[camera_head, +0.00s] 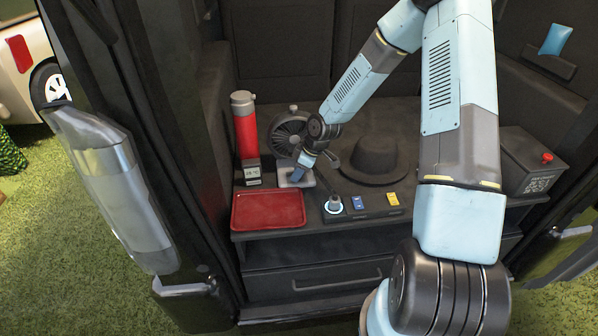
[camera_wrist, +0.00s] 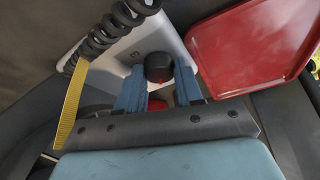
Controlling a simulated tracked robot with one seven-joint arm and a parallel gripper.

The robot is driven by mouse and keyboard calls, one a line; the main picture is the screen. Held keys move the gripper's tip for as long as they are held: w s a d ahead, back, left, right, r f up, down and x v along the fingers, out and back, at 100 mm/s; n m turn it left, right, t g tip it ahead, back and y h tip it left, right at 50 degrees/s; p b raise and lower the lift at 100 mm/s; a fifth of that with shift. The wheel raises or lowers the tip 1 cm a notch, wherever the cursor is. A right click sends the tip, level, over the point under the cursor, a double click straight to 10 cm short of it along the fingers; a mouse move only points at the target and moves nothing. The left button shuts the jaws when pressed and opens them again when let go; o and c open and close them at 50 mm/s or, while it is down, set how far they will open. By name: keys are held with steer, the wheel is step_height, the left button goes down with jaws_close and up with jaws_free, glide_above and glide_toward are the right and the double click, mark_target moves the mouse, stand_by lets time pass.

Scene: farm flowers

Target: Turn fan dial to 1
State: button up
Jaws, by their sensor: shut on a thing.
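The black fan (camera_head: 289,133) stands on the shelf, with a light grey base (camera_head: 285,180) that also shows in the wrist view (camera_wrist: 118,52). My gripper (camera_head: 298,174) reaches down to the front of this base. In the wrist view my gripper (camera_wrist: 159,84) has its two blue fingers on either side of the dark round dial (camera_wrist: 158,66), shut on it. A small red mark shows on the dial's near edge. A small symbol is printed on the base left of the dial, too small to read. In the head view my gripper hides the dial.
A red tray (camera_head: 268,223) lies just in front of the fan, close to my gripper. A red flask (camera_head: 245,130) stands left, a black hat (camera_head: 374,160) right. A control strip (camera_head: 376,213) with a knob and switches runs along the front edge.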

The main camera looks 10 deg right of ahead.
steer(key=shift+c, duration=0.3)
steer(key=shift+m, duration=0.4)
steer(key=shift+a+m+t, duration=0.1)
steer(key=shift+m+t, duration=0.4)
steer(key=shift+m, duration=0.5)
steer(key=shift+m+t+h, duration=0.35)
steer(key=shift+m+h, duration=0.1)
steer(key=shift+m, duration=0.8)
steer(key=shift+m+t+h, duration=0.35)
steer(key=shift+m+h, duration=0.1)
steer(key=shift+m, duration=0.8)
steer(key=shift+s, duration=0.1)
steer(key=o, duration=1)
